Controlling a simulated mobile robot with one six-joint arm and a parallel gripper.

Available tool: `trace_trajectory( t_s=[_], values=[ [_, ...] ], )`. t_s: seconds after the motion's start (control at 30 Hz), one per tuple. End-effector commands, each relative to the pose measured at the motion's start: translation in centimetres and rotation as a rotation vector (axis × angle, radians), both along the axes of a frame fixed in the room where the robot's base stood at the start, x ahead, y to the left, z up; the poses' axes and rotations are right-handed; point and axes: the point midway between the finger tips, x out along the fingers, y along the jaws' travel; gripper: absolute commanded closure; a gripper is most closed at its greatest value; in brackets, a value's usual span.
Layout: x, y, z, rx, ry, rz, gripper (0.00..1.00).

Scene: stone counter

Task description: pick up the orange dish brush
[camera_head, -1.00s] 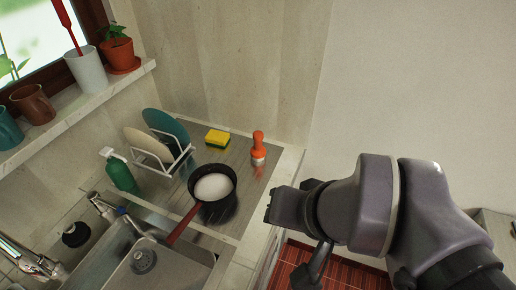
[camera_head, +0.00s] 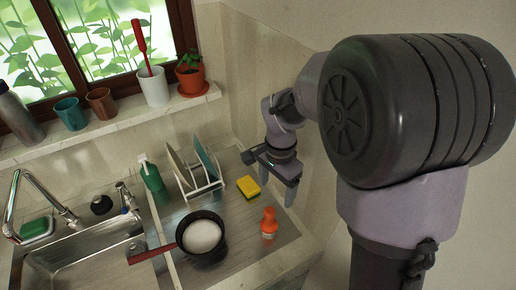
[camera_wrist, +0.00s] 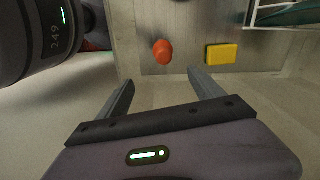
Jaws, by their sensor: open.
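The orange dish brush (camera_head: 269,222) stands upright on the metal drainboard near the right end of the counter, its orange knob on top and pale bristles below. In the wrist view the brush (camera_wrist: 163,51) shows from above, beyond the fingertips and between their lines. My gripper (camera_head: 276,189) is open and empty, pointing down, up and behind the brush near the back wall, apart from it. In the wrist view both fingers of my gripper (camera_wrist: 160,80) are spread with nothing between them.
A yellow sponge (camera_head: 248,187) lies behind the brush; it also shows in the wrist view (camera_wrist: 221,54). A dark saucepan (camera_head: 204,258) stands left of the brush. A dish rack (camera_head: 207,191) with plates and a green bottle (camera_head: 151,177) stand farther left. The sink (camera_head: 84,262) is at left.

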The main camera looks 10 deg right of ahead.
Motion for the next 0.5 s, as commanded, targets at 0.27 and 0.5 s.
trace_trajectory(
  t_s=[0.27, 0.5],
  values=[
    [0.1, 0.0, -7.2, -0.003, 0.013, -0.011, 0.23],
    [0.1, 0.1, -12.3, -0.003, 0.011, -0.011, 0.23]
  ],
)
